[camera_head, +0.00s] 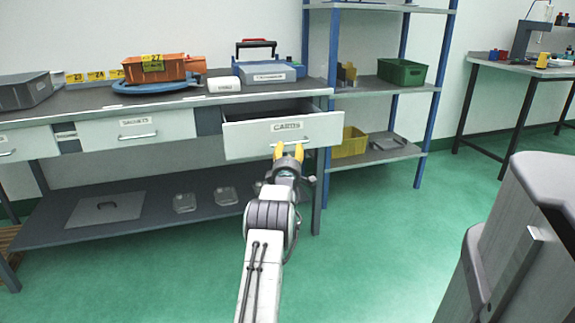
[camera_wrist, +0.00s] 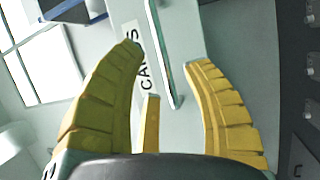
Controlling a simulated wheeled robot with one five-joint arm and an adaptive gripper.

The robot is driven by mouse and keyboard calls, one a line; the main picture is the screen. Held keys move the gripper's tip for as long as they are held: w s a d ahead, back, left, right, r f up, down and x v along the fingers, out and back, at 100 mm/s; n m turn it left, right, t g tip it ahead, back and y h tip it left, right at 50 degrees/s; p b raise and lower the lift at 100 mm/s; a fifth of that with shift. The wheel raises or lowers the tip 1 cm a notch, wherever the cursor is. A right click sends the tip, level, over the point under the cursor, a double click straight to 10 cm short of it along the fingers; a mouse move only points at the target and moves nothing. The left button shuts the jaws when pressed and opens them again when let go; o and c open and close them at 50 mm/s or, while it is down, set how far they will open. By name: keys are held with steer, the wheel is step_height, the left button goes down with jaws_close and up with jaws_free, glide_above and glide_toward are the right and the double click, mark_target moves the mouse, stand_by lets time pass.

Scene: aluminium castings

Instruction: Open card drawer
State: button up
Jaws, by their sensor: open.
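The card drawer (camera_head: 262,140) is a white-fronted drawer labelled CARDS under the right end of the workbench. It stands partly pulled out, and its dark interior shows above the front. My gripper (camera_head: 288,152) is at the lower middle of the drawer front, with yellow fingers spread. In the wrist view, my gripper (camera_wrist: 164,55) is open, and the drawer's bar handle (camera_wrist: 172,75) lies between the fingertips, apart from the right finger. In the head view my fingers partly hide the handle. The CARDS label (camera_wrist: 140,58) is partly covered by the left finger.
The grey workbench (camera_head: 95,97) holds an orange bin (camera_head: 155,68) and a toolbox (camera_head: 268,73). A closed SACHETS drawer (camera_head: 138,130) is to the left. A blue-posted shelf (camera_head: 385,85) stands right of the bench.

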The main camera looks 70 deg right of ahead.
steer(key=v, duration=0.7)
stand_by(1.0)
